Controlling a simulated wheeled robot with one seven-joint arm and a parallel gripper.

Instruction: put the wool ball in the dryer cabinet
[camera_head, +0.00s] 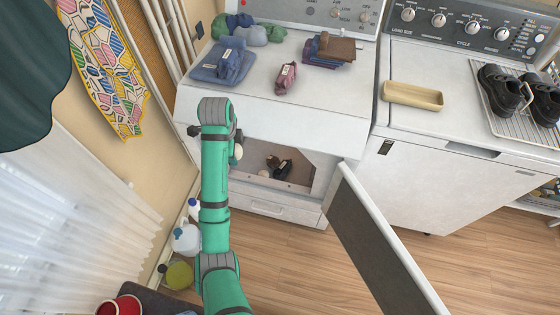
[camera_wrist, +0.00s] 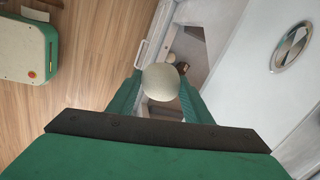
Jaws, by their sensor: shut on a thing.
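The wool ball (camera_wrist: 160,82) is off-white and round, held between the two fingers of my gripper (camera_wrist: 158,92) in the wrist view. In the head view a small part of the ball (camera_head: 238,153) shows beside my green arm at the left of the dryer opening. The dryer cabinet (camera_head: 320,185) is the white machine with an open front cavity. Inside it lie a dark item (camera_head: 284,168) and smaller things that I cannot make out. My gripper is shut on the ball, in front of the opening's left side. My arm hides much of that side.
The open dryer door (camera_head: 375,240) swings out to the right over the wood floor. Folded clothes (camera_head: 332,48) lie on the dryer top. A washer (camera_head: 420,130) with a tan tray (camera_head: 412,95) stands right. Bottles (camera_head: 186,238) stand on the floor at left.

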